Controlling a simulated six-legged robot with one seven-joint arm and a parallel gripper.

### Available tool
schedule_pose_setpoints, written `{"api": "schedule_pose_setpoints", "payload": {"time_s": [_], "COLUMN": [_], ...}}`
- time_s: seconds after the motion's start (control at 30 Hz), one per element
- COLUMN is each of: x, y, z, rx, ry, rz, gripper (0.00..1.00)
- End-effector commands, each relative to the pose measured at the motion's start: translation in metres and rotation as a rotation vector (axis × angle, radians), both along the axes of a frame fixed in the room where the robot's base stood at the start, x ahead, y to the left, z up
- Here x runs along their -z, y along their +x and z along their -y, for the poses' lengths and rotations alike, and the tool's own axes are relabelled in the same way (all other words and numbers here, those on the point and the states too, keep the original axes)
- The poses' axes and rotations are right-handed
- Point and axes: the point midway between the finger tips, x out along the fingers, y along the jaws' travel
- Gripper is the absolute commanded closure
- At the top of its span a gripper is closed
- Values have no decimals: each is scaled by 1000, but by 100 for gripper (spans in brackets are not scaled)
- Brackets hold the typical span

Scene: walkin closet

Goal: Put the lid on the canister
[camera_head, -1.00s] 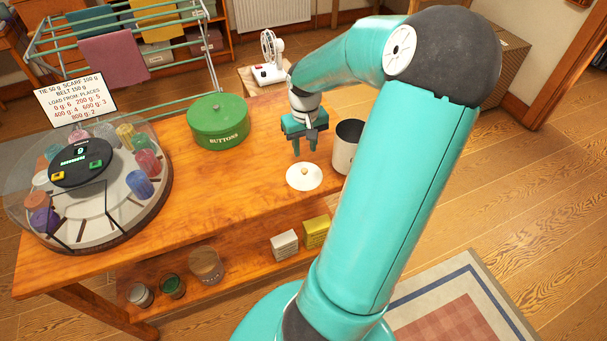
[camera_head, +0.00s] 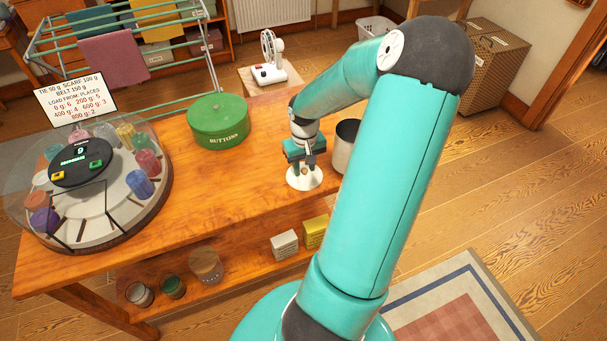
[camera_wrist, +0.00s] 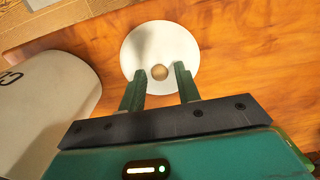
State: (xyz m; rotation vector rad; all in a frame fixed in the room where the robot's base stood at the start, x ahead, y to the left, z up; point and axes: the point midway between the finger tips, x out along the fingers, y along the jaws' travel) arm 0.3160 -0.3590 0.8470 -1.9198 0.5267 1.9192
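The lid is a white disc (camera_head: 304,181) with a small wooden knob, lying flat on the wooden table. In the wrist view the lid (camera_wrist: 160,45) and its round knob (camera_wrist: 160,72) show just beyond my fingertips. My gripper (camera_head: 304,167) is directly over the lid, pointing down. In the wrist view my gripper (camera_wrist: 161,70) is open, with one finger on each side of the knob; I cannot tell whether they touch the lid. The canister (camera_head: 344,150) is white with a dark open top, standing right beside the gripper, partly hidden by my arm. It also shows in the wrist view (camera_wrist: 45,105).
A green BUTTONS tin (camera_head: 218,122) stands left of the lid. A round carousel of coloured jars (camera_head: 140,205) fills the table's left end. A small fan (camera_head: 272,60) stands behind. The table in front of the tin is clear.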

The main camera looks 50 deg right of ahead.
Motion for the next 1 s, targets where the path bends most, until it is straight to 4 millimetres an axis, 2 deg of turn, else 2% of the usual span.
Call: {"api": "schedule_pose_setpoints", "payload": {"time_s": [0.03,0.13,0.17,1.0], "x": [0,0,0,-17], "y": [0,0,0,0], "z": [0,0,0,1], "rx": [0,0,0,1], "ry": [0,0,0,-2], "rz": [0,0,0,-1], "gripper": [73,93,95,95]}}
